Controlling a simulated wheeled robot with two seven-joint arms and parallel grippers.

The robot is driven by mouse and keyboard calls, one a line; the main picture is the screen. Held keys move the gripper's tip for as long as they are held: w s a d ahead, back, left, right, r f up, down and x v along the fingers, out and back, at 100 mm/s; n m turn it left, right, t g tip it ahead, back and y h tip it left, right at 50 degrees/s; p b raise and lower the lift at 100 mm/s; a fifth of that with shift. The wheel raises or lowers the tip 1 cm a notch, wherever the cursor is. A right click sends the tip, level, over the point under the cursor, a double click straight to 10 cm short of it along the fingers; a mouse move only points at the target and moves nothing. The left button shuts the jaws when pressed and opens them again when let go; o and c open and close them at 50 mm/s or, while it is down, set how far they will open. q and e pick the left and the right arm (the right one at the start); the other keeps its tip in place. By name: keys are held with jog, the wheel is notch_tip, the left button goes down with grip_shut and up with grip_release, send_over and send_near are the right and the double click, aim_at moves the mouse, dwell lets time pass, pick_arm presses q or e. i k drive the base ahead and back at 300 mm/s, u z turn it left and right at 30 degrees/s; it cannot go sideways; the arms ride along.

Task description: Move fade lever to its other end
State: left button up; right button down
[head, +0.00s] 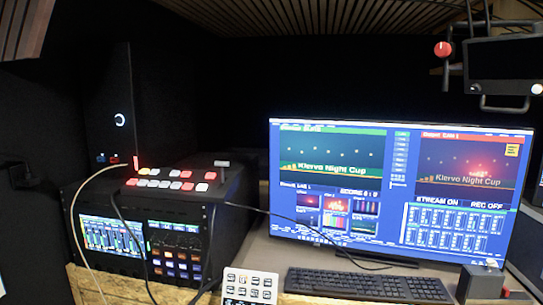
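The fade lever (222,164) is a small grey T-shaped handle. It stands at the back right of a black switcher panel (205,196) with rows of white and red lit buttons. Its slot is too small and dark to make out, so its exact position along its travel is hard to tell. Neither of my grippers is in view, and nothing touches the lever.
The switcher sits on a black rack unit (205,226) with small screens. Cables hang over its front. To the right are a large monitor (398,187), a keyboard (368,285) and a white button pad (249,285). A dark tower (108,105) stands behind left.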

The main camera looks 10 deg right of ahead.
aim_at(222, 164)
jog(key=z, duration=0.6)
jog(key=i, duration=0.4)
jog(key=u, duration=1.85)
